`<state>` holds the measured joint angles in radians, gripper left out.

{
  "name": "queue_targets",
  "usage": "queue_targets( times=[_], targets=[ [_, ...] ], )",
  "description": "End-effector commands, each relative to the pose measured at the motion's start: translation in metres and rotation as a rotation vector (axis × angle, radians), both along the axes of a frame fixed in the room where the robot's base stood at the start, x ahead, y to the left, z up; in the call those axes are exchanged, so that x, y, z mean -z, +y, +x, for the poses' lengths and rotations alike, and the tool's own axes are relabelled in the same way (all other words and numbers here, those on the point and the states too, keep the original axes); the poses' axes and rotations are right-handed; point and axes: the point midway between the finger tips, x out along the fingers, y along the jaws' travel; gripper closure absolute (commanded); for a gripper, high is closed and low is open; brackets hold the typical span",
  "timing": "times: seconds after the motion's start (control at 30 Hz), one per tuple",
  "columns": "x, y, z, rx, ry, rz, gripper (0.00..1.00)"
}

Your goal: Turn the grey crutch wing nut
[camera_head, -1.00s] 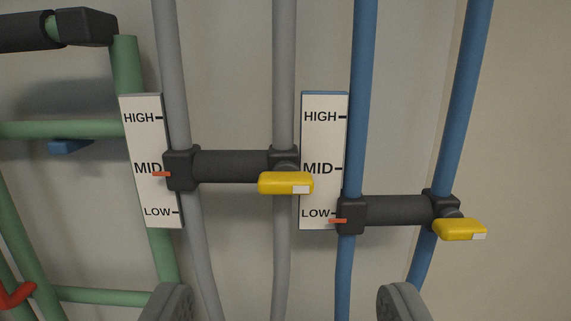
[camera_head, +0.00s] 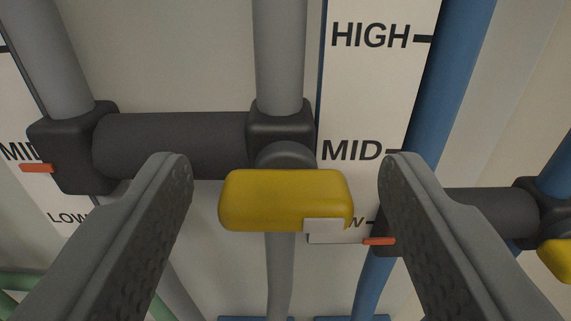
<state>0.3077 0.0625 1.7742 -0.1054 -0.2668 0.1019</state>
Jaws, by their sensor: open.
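The grey crutch (camera_head: 281,60) has two grey tubes joined by a black handgrip (camera_head: 172,145). Its yellow wing nut (camera_head: 280,198) sits on the black clamp at the right end of the grip, lying level, with a white patch on its lower right corner. My gripper (camera_head: 287,170) is open, with one finger on each side of the wing nut. Gaps show between both fingers and the nut, and it is not held. The red pointer (camera_head: 37,168) at the left clamp is just below MID on the left scale, which is partly out of view.
The blue crutch (camera_head: 462,65) stands to the right, with its own black grip (camera_head: 488,214) and a yellow wing nut (camera_head: 556,258) at the right edge. Its red pointer (camera_head: 379,241) is near LOW on a white scale (camera_head: 368,90). Green tubing (camera_head: 22,280) shows at lower left.

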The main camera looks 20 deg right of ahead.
Motion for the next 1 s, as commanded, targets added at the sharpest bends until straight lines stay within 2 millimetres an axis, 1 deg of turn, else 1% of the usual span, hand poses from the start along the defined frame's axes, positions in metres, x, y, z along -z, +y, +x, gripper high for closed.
queue_targets(
  times=[0.23, 0.27, 0.4, 0.47, 0.5, 0.77, 1.0],
  targets=[
    [-0.0004, -0.0001, 0.0005, 0.000, -0.001, 0.000, 0.40],
    [-0.0004, -0.0001, 0.0005, 0.000, -0.001, 0.000, 0.42],
    [-0.0005, -0.0001, 0.0004, 0.000, -0.001, 0.000, 0.69],
    [-0.0005, -0.0001, 0.0004, 0.000, -0.001, 0.000, 0.81],
    [-0.0005, -0.0001, 0.0004, 0.000, -0.001, 0.000, 0.85],
    [-0.0004, 0.0000, 0.0003, 0.000, 0.007, -0.023, 0.85],
    [-0.0004, 0.0007, 0.0004, 0.000, 0.038, -0.134, 0.85]
  ],
)
